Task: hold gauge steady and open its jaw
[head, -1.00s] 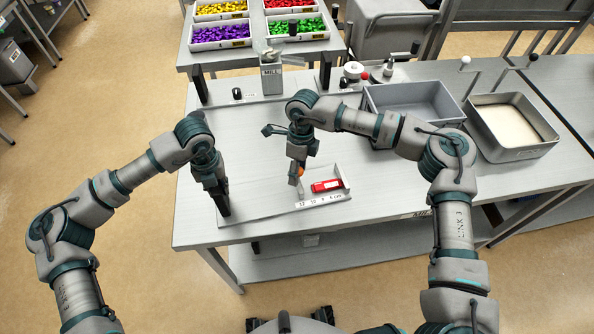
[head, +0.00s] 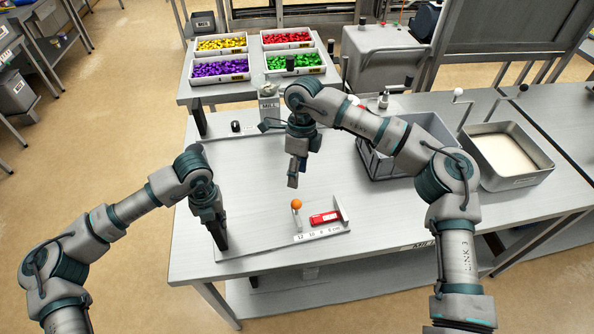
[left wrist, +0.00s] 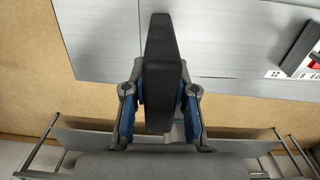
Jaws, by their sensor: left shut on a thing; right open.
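The gauge is a flat metal strip with a number scale (head: 318,236) near the table's front edge. It carries an orange ball knob (head: 297,204) on a short post, a red block (head: 325,218) and an upright end plate (head: 341,208). A gap shows between knob post and red block. My left gripper (head: 219,228) is shut on a black upright grip at the strip's left end; this black grip (left wrist: 160,75) fills the space between my fingers in the left wrist view. My right gripper (head: 293,178) is open and empty, above and behind the orange knob, apart from it.
A grey bin (head: 385,165) and a metal tray of pale material (head: 510,150) stand at the right. Trays of coloured pieces (head: 219,70) are on a table behind. A small mill (head: 268,103) stands at the back edge. The table right of the gauge is clear.

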